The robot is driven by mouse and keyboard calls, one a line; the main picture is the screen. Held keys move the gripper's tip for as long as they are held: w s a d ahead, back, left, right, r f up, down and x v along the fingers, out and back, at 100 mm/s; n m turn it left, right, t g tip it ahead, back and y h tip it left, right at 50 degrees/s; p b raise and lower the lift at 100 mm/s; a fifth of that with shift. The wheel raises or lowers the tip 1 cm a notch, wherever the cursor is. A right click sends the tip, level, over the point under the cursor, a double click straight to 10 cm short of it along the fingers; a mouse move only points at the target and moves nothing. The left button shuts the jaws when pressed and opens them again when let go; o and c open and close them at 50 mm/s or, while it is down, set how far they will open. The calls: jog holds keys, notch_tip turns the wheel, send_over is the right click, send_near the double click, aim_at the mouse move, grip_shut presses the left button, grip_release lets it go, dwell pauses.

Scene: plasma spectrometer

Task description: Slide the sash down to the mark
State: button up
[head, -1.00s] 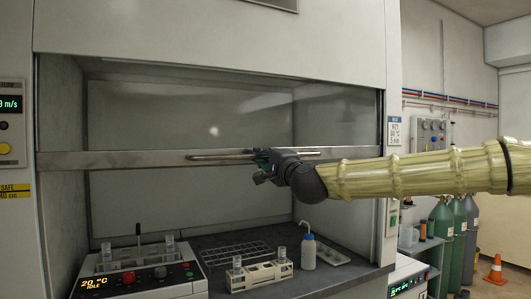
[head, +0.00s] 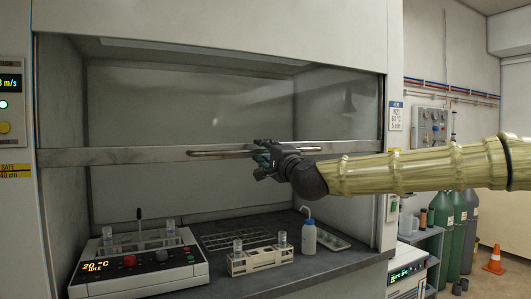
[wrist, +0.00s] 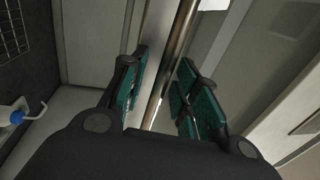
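The glass sash (head: 110,156) has a grey metal bottom rail across the hood opening, which is open below it. The rail's lower edge is roughly level with the top of the yellow mark label (head: 16,171) at the left, reading "SAFE" and "40 cm". A bar handle (head: 215,153) runs along the rail. My gripper (head: 264,158) is at the handle's middle. In the wrist view, the handle (wrist: 178,45) passes between its green-padded fingers (wrist: 165,88), which are apart, with a visible gap on each side. Any light contact is hard to judge.
Inside the hood are a control unit (head: 140,272), a tube rack (head: 262,262), a wash bottle (head: 309,238) and a wire rack. On the left panel, a display reads m/s above a pale green lamp (head: 3,105). Gas cylinders (head: 458,222) stand at right.

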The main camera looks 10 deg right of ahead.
jog(key=shift+s, duration=0.1)
jog(key=v, duration=1.2)
